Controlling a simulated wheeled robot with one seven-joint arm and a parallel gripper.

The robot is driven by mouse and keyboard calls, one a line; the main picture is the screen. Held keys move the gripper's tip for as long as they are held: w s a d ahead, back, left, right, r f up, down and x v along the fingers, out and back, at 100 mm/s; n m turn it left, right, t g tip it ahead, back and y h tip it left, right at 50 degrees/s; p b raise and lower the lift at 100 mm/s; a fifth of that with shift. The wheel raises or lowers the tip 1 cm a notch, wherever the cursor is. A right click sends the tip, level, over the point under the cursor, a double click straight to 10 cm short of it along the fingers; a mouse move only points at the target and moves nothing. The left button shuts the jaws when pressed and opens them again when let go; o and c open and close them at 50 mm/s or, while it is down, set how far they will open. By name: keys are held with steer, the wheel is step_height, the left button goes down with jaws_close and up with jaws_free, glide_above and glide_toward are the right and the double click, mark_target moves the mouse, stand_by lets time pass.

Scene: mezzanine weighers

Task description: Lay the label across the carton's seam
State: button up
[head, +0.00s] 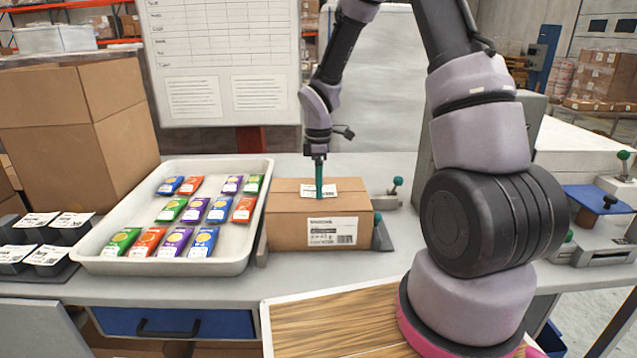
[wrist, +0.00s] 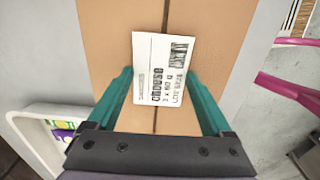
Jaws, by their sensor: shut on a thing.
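The carton (head: 290,226) is a closed brown box on the bench, with a printed label on its front face. Its seam (wrist: 163,20) runs along the top in the wrist view. The white label (wrist: 158,78) with black print is between the green fingers of my gripper (wrist: 166,90), and it covers part of the seam. In the head view the label (head: 328,190) appears at the carton's top, under my gripper (head: 319,192). My gripper points down and is shut on the label. I cannot tell whether the label touches the carton.
A white tray (head: 262,190) of several coloured packets stands left of the carton. Black holders (head: 45,255) with labels sit at far left. A green-knobbed device (head: 392,190) is close right of the carton.

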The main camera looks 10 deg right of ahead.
steer(key=o, duration=1.2)
steer(key=shift+f, duration=0.1)
step_height(320, 180, up, 12)
steer(key=shift+s+d+r+m+t+y, duration=0.35)
steer(key=shift+s+d+r+m+t, duration=0.8)
steer(key=shift+s+r+m, duration=2.35)
steer(key=shift+s+d+r+m+t+y, duration=0.3)
steer(key=shift+s+d+r+m+t, duration=0.85)
steer(key=shift+s+r+m, duration=2.35)
steer(key=shift+s+d+r+m+t+y, duration=0.35)
steer(key=shift+s+d+r+m+t, duration=0.8)
steer(key=shift+s+r+m, duration=2.35)
steer(key=shift+s+a+f+n, duration=0.2)
steer(key=shift+s+f+n, duration=0.35)
steer(key=shift+f, duration=0.25)
